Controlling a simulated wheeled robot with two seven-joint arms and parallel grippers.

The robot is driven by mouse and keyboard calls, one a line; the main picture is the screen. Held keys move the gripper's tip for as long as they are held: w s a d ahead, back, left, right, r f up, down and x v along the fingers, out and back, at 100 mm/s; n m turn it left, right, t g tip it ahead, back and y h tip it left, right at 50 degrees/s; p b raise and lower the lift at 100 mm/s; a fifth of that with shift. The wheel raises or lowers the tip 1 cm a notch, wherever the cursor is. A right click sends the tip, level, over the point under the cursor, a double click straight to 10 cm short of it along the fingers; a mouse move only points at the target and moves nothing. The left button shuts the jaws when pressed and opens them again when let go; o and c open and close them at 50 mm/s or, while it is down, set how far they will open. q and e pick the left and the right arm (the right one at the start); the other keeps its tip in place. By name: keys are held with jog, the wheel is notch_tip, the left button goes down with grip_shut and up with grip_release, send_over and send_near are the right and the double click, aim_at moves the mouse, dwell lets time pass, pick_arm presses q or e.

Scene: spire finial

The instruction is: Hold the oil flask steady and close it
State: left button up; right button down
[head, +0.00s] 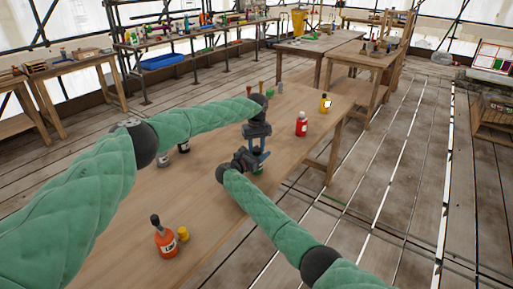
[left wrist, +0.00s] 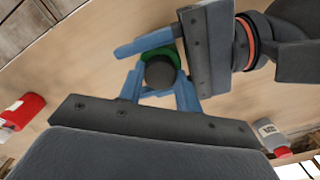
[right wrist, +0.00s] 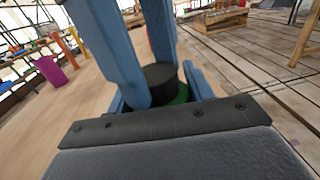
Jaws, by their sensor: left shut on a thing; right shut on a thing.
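The green oil flask (head: 259,168) stands on the wooden table, mostly hidden by my grippers. Its green body also shows in the left wrist view (left wrist: 181,57) and the right wrist view (right wrist: 181,96). A round dark cap (right wrist: 160,76) is at the top of the flask, in line with it; I cannot tell how firmly it sits. My left gripper (head: 259,150) comes from above, its blue fingers shut on the cap. My right gripper (head: 254,165) comes in low from the near side, its blue fingers shut around the flask's green body.
A red bottle (head: 301,126) and a yellow bottle (head: 324,105) stand to the right. An orange bottle (head: 166,243) and a small yellow item (head: 183,234) stand at the near left. Grey bottles (head: 183,147) are behind my left arm. The table's near middle is clear.

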pick_arm(q)
jog(key=o, duration=1)
jog(key=shift+c, duration=0.2)
